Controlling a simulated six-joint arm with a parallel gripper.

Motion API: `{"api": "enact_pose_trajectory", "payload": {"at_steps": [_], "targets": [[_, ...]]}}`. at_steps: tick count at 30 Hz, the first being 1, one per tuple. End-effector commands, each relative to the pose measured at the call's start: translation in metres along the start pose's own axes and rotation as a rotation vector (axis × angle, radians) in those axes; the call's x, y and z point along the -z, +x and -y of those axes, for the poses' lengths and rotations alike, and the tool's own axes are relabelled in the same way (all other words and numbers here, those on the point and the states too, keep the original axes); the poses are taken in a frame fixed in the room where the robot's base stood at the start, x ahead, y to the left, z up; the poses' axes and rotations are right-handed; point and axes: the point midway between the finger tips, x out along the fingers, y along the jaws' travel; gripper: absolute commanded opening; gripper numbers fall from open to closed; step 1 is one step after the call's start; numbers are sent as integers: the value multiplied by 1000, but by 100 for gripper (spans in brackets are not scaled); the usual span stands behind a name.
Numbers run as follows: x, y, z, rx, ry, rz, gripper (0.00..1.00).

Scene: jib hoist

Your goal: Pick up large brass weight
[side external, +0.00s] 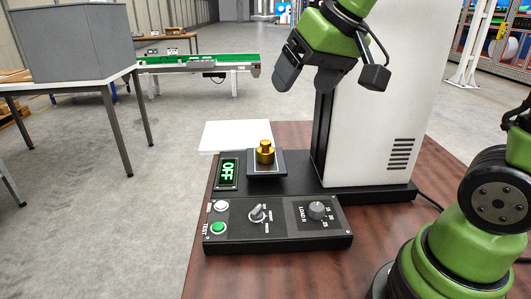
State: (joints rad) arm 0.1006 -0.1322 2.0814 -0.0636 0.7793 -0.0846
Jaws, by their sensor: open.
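The brass weight (265,153) stands upright on a small dark square platform (267,172) with a pale edge, at the back of the control panel. It has a wide round body and a narrower knob on top. My gripper (330,78) is open and empty, above and to the right of the weight, in front of the tall white housing. It is well clear of the weight. Only one brass weight shows.
The tall white housing (383,110) rises just right of the weight. The control panel (280,225) has buttons, a switch and a knob; the display (228,171) reads OFF. A white board (236,135) lies behind. Bare brown tabletop (230,275) shows in front.

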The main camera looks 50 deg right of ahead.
Motion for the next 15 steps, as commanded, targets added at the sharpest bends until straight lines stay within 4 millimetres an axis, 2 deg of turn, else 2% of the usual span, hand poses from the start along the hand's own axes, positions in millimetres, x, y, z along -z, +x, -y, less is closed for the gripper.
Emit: {"api": "enact_pose_trajectory", "payload": {"at_steps": [1, 3, 6, 12, 15], "targets": [[15, 19, -5, -23, -9, 19, 80], [33, 43, -13, -49, -28, 34, 80], [53, 81, -26, -84, -56, 59, 80], [73, 148, -53, -130, -103, 96, 80], [76, 168, -62, -142, -115, 108, 80]]}}
